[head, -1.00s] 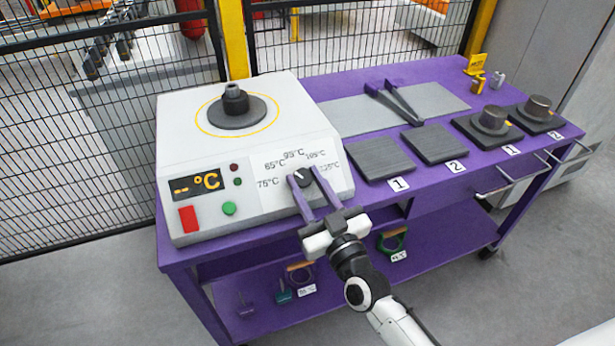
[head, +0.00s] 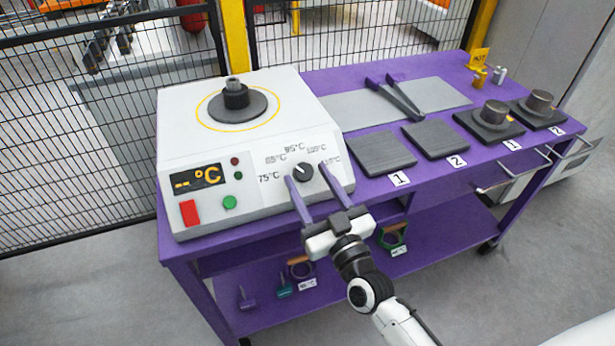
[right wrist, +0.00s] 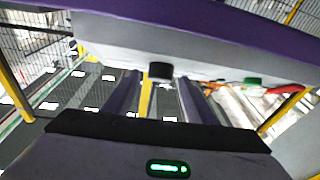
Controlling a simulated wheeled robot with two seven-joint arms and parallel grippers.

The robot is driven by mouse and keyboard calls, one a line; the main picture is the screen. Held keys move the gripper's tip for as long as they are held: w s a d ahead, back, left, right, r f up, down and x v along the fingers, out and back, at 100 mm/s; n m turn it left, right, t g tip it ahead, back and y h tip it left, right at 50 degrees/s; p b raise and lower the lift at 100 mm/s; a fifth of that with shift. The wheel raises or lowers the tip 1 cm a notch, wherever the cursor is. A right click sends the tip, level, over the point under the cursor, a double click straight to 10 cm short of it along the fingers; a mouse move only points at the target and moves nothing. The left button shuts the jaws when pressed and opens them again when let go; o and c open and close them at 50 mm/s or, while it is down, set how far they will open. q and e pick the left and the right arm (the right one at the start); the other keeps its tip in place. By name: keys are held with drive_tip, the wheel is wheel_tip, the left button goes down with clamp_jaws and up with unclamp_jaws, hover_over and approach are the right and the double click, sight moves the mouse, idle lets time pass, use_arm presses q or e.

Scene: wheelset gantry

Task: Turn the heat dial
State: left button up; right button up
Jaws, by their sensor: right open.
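The heat dial (head: 303,173) is a round black knob with a white mark on the sloped front of the white heater (head: 185,120). Its mark points up and left, toward the 85°C–95°C side; the exact setting is hard to tell. My right gripper (head: 307,175) is open, with one purple finger on each side of the dial and visible gaps. In the right wrist view the dial (right wrist: 160,70) sits between the spread fingers, beyond their tips or near them. My left gripper is not in view.
A red button (head: 189,212) and a green button (head: 230,202) are left of the dial. The heater stands on a purple bench (head: 385,70) with dark pads (head: 383,153), metal parts (head: 490,115) and a long dark tool (head: 395,97). Handled rings hang below the bench top.

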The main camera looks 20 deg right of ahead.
drive_tip(key=s+f, duration=0.1)
drive_tip(key=s, duration=0.8)
drive_tip(key=shift+d+f+b, duration=0.2)
drive_tip(key=shift+d+b, duration=0.1)
drive_tip(key=shift+d, duration=0.15)
drive_tip(key=s+f+g, duration=0.5)
drive_tip(key=s+f, duration=0.2)
drive_tip(key=f, duration=0.4)
drive_tip(key=s+f+g, duration=0.6)
drive_tip(key=s+f, duration=0.2)
drive_tip(key=f, duration=0.4)
drive_tip(key=shift+s+a+f, duration=0.3)
